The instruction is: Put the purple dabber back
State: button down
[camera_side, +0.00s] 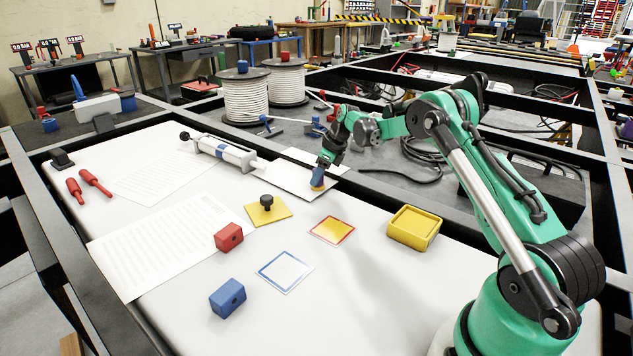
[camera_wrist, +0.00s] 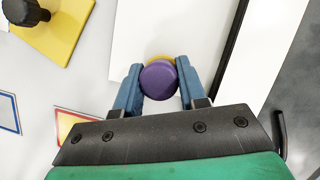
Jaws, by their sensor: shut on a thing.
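The purple dabber (camera_wrist: 160,80) shows as a round purple top with a yellow edge behind it in the wrist view. My gripper (camera_wrist: 158,84) is shut on it, one blue finger on each side. In the side view my gripper (camera_side: 320,177) points down over the right part of a white sheet or board (camera_side: 290,178) near the frame's edge. A small yellow-orange part (camera_side: 317,187) shows under the fingertips there; the purple top is hidden. I cannot tell whether the dabber touches the surface.
A yellow box (camera_side: 414,235), a red-bordered card (camera_side: 332,230), a blue-bordered card (camera_side: 285,271) and a yellow plate with a black knob (camera_side: 267,211) lie on the white panel. Red (camera_side: 229,237) and blue (camera_side: 227,298) blocks stand left. A dark frame beam runs along the right edge.

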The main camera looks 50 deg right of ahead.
jog(key=shift+f, duration=0.15)
jog(key=shift+c, duration=2.4)
grip_release()
jog(key=v, duration=1.2)
jog(key=s+a+r+n, duration=0.2)
jog(key=a+r+n, duration=0.2)
jog(key=a+n, duration=0.4)
jog(key=s+a+f+n+t+h, duration=0.1)
jog(key=s+a+n, duration=0.5)
jog(key=n, duration=0.5)
jog(key=s+a+f+n+t, duration=0.2)
jog(key=s+a+n, duration=0.4)
jog(key=a+n, duration=0.3)
jog(key=n, duration=0.3)
jog(key=shift+s+a+n+h, duration=0.3)
jog(key=shift+s+a+h, duration=0.05)
jog(key=shift+a+h, duration=0.05)
